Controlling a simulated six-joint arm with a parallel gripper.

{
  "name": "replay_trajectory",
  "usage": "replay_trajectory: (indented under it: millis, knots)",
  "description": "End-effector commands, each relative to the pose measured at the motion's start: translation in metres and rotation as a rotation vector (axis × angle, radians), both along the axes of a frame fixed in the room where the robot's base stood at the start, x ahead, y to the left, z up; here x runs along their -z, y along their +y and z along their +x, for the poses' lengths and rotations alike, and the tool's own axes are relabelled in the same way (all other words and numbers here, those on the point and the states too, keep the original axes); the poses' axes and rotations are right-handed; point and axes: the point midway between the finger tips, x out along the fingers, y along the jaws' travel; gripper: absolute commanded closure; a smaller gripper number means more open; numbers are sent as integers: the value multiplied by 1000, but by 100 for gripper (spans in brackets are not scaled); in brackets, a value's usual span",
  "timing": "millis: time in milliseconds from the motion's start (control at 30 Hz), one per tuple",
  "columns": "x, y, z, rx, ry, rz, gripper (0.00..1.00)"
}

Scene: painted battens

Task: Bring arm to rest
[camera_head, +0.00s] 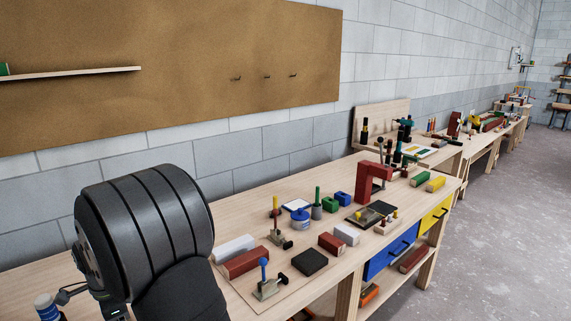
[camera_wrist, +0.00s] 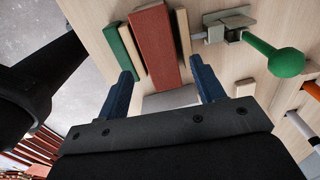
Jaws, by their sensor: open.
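My gripper (camera_wrist: 161,70) shows in the wrist view with its two blue fingers spread wide apart, open, and nothing held between them. Beyond the fingertips, a long red batten (camera_wrist: 154,45) lies on the light wood top, with a green batten (camera_wrist: 121,46) to its left and thin bare wood strips beside it. A pale grey block (camera_wrist: 170,100) shows between the fingers, partly hidden by the gripper body. In the head view my dark arm link fills the lower left, and the gripper is not seen there.
A clamp with a green ball handle (camera_wrist: 286,62) stands right of the fingers. In the head view the workbench (camera_head: 255,200) carries several clamps, blocks, a blue round item (camera_head: 301,217) and a red C-shaped frame (camera_head: 367,182). A blue drawer (camera_head: 390,253) is at its front. A block wall stands behind.

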Motion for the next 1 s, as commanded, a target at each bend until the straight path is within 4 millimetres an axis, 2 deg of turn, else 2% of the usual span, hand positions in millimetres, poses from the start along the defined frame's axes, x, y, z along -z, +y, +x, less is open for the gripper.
replay_trajectory:
  millis: [100,367,500,900,967,1000]
  knots:
    - [-25,1,1,0,-4,4,38]
    - [-78,0,0,0,-3,3,38]
    - [-44,-1,0,0,4,-5,38]
    - [36,-1,-1,0,4,-5,38]
    - [49,-1,-1,0,4,-5,38]
    - [46,0,0,0,-1,1,38]
